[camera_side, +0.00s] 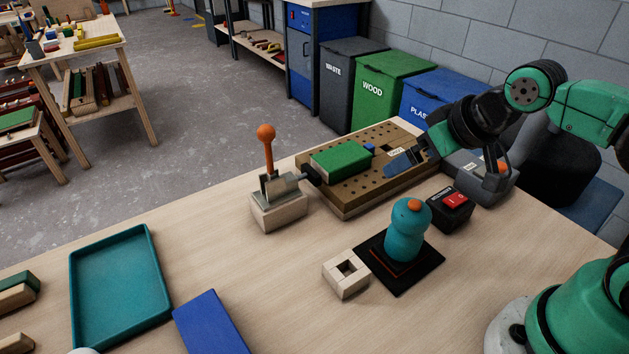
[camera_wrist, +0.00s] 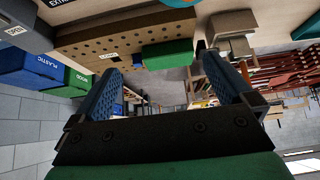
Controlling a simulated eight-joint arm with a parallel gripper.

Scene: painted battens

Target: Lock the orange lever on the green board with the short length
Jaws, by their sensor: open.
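A short green block (camera_side: 340,158) lies on the drilled wooden board (camera_side: 350,203); it also shows in the wrist view (camera_wrist: 167,53). The orange-knobbed lever (camera_side: 266,140) stands nearly upright on a metal clamp with a pale wooden base (camera_side: 278,212), left of the board. The clamp's dark tip (camera_side: 311,175) points at the block's near end; I cannot tell whether they touch. My gripper (camera_side: 403,158) is open above the board's right end, apart from the green block. Its blue fingers show in the wrist view (camera_wrist: 163,72) with nothing held between them.
A teal knob on a black plate (camera_side: 405,255), a hollow wooden block (camera_side: 346,275) and a red-switch box (camera_side: 455,204) stand right of centre. A teal tray (camera_side: 118,285), a blue piece (camera_side: 210,324) and battens (camera_side: 17,294) lie left. The front middle bench is clear.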

